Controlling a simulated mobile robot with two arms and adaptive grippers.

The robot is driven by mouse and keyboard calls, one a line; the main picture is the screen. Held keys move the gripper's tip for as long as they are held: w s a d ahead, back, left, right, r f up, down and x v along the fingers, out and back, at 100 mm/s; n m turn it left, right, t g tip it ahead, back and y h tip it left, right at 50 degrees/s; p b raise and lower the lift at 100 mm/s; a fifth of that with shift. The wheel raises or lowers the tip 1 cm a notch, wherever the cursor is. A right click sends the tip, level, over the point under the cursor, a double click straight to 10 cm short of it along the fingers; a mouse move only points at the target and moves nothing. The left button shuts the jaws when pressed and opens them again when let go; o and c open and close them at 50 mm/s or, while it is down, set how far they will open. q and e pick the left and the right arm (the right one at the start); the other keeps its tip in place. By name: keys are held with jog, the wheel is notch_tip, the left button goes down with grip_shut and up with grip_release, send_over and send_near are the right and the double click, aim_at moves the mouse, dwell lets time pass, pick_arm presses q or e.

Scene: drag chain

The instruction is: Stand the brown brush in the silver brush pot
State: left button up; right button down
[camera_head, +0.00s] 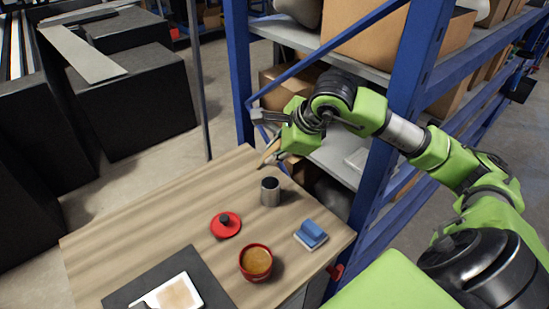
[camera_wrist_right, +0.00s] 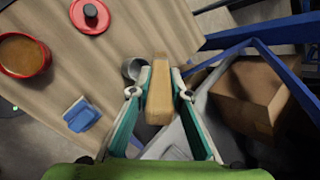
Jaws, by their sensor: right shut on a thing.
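The brown brush (camera_wrist_right: 158,95) is held between the two fingers of my right gripper (camera_wrist_right: 160,94) in the right wrist view. In the head view the brush (camera_head: 268,153) sticks out below my right gripper (camera_head: 279,146), tilted, above the table's far corner. The silver brush pot (camera_head: 270,191) stands upright on the table, below and apart from the brush. In the right wrist view the pot (camera_wrist_right: 134,68) lies just left of the brush and is partly hidden by a finger. My left gripper is not in view.
On the wooden table (camera_head: 150,220) are a red lid (camera_head: 226,225), a red pot with brown contents (camera_head: 256,262), a blue block-like item (camera_head: 311,234) and a dark mat (camera_head: 140,286) with a white-edged tray (camera_head: 176,295). A blue shelf post (camera_head: 238,70) stands close behind my gripper.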

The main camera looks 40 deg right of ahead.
notch_tip(320, 180, down, 4)
jog(key=shift+w+r, duration=0.15)
jog(key=shift+r, duration=0.1)
jog(key=shift+f+b, duration=0.4)
jog(key=shift+b, duration=0.1)
jog(key=c, duration=1.9)
grip_release()
jog(key=shift+r, duration=0.1)
